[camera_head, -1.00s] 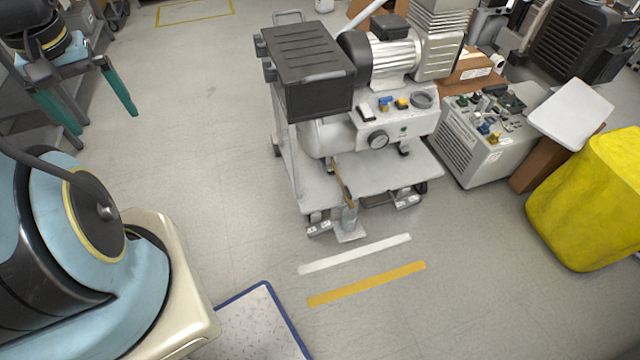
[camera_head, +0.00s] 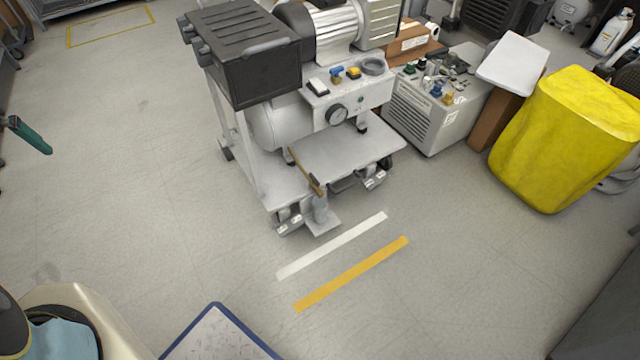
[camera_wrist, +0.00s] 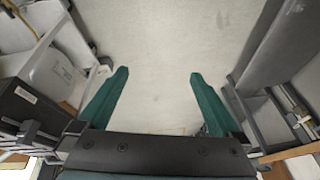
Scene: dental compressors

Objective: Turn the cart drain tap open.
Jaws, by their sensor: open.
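The compressor cart (camera_head: 345,150) stands in the middle of the head view. A brass-coloured bar (camera_head: 305,172), which looks like the drain tap's handle, slants down at its lower front edge to a small grey cylinder (camera_head: 320,208) on a floor plate. The tap's exact setting cannot be told. My gripper (camera_wrist: 158,73) is open and empty in the wrist view, its two green fingers spread over bare floor. In the head view only one green finger shows at the left edge, well apart from the cart. The tap is not recognisable in the wrist view.
White (camera_head: 333,246) and yellow (camera_head: 352,274) floor strips lie before the cart. A second grey unit (camera_head: 425,115) and a yellow-covered object (camera_head: 565,140) stand to its right. A blue-edged mat (camera_head: 222,335) lies at the bottom. Floor left of the cart is clear.

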